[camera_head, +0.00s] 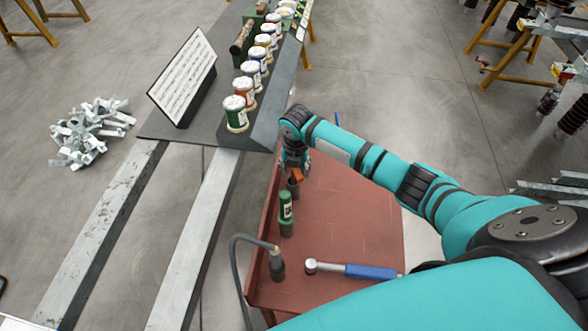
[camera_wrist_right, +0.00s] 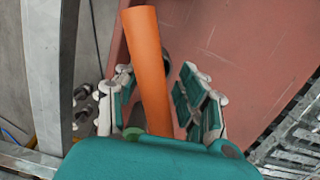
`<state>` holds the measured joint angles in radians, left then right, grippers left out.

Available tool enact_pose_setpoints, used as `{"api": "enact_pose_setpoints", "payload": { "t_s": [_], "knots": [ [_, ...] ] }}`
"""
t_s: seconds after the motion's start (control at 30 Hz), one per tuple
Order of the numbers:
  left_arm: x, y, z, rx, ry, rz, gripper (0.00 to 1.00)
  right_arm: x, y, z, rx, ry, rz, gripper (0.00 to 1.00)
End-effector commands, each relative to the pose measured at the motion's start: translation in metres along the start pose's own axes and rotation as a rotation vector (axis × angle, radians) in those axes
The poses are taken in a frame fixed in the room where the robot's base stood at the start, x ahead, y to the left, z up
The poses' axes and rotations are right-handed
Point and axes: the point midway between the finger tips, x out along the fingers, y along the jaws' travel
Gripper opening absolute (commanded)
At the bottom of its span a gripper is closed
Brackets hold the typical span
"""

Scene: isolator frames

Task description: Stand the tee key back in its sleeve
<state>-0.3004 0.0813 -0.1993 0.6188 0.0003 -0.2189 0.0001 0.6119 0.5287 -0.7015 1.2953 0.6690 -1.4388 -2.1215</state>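The tee key shows as an orange bar (camera_wrist_right: 148,60) running between the fingers of my right gripper (camera_wrist_right: 160,105) in the right wrist view. The fingers close in on both sides of it. In the head view, my right gripper (camera_head: 296,163) hangs over the left edge of the red table, with a bit of the orange bar (camera_head: 299,174) just under it. A dark sleeve (camera_head: 293,188) stands directly below; in the right wrist view its rim (camera_wrist_right: 167,62) is partly hidden behind the bar. The key's stem is hidden, so I cannot tell whether it is in the sleeve. My left gripper is out of view.
On the red table (camera_head: 350,222), a green-topped tool (camera_head: 286,206) stands in a holder, beside a hosed tool (camera_head: 277,264) and a blue-handled wrench (camera_head: 352,270). A grey shelf (camera_head: 185,128) with several labelled cans (camera_head: 236,113) lies left. The table's right part is clear.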

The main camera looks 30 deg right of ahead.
Motion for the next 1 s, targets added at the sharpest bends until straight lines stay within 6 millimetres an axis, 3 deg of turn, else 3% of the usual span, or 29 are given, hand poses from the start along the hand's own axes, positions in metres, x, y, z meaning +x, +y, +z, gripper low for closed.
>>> {"api": "enact_pose_setpoints", "payload": {
  "t_s": [0.5,0.7,1.0],
  "knots": [
    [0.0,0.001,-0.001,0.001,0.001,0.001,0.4,-0.099,0.0,0.001,-0.001,-0.003,0.002,0.4],
    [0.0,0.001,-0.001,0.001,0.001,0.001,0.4,-0.113,0.0,0.0,0.0,-0.002,0.0,0.4],
    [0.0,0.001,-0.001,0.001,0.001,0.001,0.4,-0.114,0.0,0.0,0.0,-0.001,0.0,0.4]
  ]
}}
